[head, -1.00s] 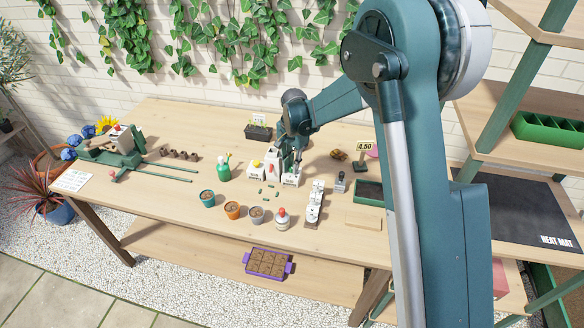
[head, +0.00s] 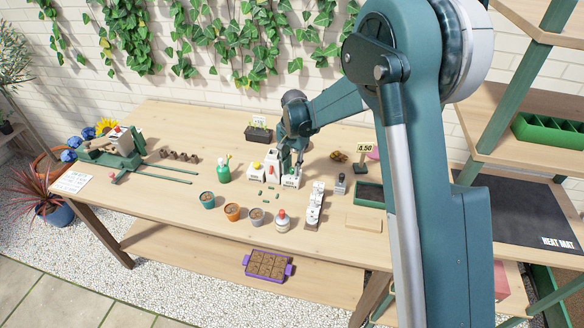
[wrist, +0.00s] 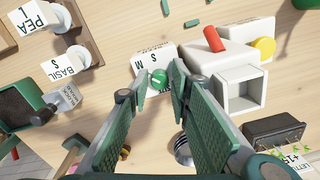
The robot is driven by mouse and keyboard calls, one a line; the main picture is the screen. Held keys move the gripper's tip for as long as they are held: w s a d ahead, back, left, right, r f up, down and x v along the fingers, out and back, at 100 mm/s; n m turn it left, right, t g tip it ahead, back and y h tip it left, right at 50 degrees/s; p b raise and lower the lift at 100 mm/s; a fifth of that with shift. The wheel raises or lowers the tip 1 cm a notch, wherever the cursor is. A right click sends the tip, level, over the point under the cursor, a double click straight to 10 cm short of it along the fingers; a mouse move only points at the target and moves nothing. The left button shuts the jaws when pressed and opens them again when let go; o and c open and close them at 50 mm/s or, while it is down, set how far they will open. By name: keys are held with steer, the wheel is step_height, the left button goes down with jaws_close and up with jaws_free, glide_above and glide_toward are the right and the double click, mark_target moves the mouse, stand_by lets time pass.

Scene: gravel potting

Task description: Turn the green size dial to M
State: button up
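The green size dial (wrist: 158,79) is a small round knob with a pale mark, on a white box (wrist: 141,56) with the letters S and M, upside down in the wrist view. The box also shows in the head view (head: 291,181), partly behind my gripper. My gripper (wrist: 162,76) points down at the dial. Its two green fingers are apart, one on each side of the dial. I cannot tell whether they touch it. The exact setting of the dial's mark is too small to read.
Labelled seed stamps (wrist: 62,67) stand on the other side.

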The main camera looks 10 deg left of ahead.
mark_target(293, 170)
steer(key=shift+r, duration=0.1)
step_height(293, 170, up, 12)
steer(key=shift+d, duration=0.2)
stand_by(0.5)
steer(key=shift+d, duration=0.1)
stand_by(0.4)
